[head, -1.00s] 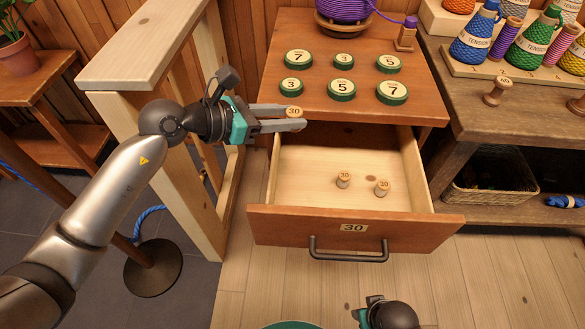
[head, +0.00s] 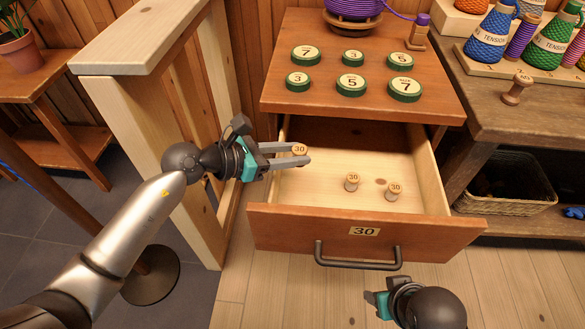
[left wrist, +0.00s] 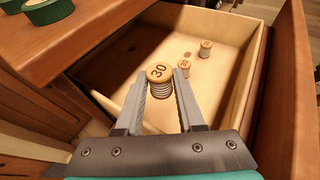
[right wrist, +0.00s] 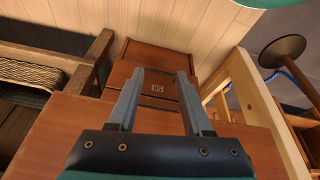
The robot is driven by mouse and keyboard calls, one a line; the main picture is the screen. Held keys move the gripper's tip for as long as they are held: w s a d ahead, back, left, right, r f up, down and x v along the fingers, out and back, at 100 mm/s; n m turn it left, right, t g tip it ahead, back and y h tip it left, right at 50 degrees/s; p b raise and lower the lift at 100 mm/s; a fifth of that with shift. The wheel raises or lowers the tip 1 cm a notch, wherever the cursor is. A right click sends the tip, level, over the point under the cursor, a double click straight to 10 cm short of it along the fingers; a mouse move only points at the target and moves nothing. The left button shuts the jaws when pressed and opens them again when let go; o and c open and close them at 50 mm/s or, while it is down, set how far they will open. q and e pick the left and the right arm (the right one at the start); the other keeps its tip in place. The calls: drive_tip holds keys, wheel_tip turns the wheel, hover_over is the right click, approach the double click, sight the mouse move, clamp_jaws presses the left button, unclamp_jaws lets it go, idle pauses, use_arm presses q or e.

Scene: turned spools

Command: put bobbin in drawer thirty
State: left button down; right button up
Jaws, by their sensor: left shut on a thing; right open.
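The open drawer (head: 364,231) is marked 30 on its front and has a dark handle. Two wooden bobbins stand upright inside it, one near the middle (head: 352,182) and one to its right (head: 394,191). My left gripper (head: 303,155) is shut on a third bobbin (head: 299,149), whose top reads 30. It holds this bobbin upright over the left part of the drawer. In the left wrist view the held bobbin (left wrist: 160,80) sits between the fingers, with pale thread around it. My right gripper (right wrist: 155,75) is open and empty, in front of the drawer.
Several green-rimmed numbered discs (head: 351,84) lie on the cabinet top above the drawer. A pale wooden post frame (head: 150,130) stands close on the left. A shelf with thread cones (head: 488,36) and a basket (head: 505,185) is on the right.

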use_arm(q)
drive_tip(key=shift+f+b, duration=0.85)
drive_tip(key=shift+f, duration=1.15)
use_arm(e)
drive_tip(key=shift+t, duration=0.5)
drive_tip(key=shift+a+r, duration=0.1)
drive_tip(key=shift+r, duration=2.1)
